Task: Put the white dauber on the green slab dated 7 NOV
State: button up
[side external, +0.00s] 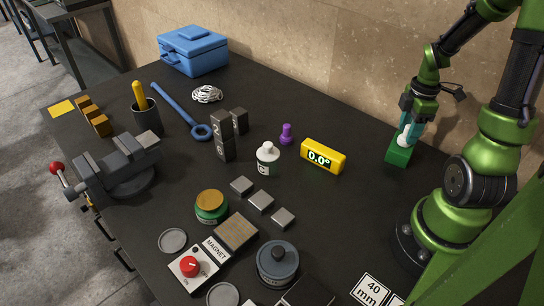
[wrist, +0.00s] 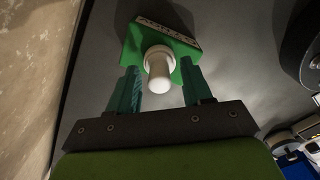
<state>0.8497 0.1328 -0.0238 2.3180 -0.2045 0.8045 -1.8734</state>
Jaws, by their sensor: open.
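The white dauber (wrist: 159,80) is a pale rounded cylinder with a wider collar. Gaps show between fingers and dauber in the wrist view.
A yellow gauge reading 0.0° (side external: 323,156), a purple stamp-like piece (side external: 286,134) and a white bottle (side external: 268,159) stand left of the slab. A vise (side external: 121,168) and blue toolbox (side external: 194,51) are farther left. The stone wall rises close behind. Table around the slab is clear.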

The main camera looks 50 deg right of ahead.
notch_tip(320, 180, up, 12)
jog(key=w+a+r+m+t, duration=0.1)
jog(key=a+m, duration=0.3)
jog(key=a, duration=0.4)
jog(key=w+a+r+m+t+y, duration=0.1)
jog(key=w+a+r+m+t, duration=0.1)
jog(key=a, duration=0.7)
jog(key=w+a+r+m+t+y, duration=0.1)
jog(key=w+a+r+m+t, duration=0.1)
jog(key=a+m+t, duration=0.2)
jog(key=a+m, duration=0.3)
jog(key=a, duration=0.1)
jog(key=shift+a+r, duration=0.15)
jog(key=shift+r, duration=0.2)
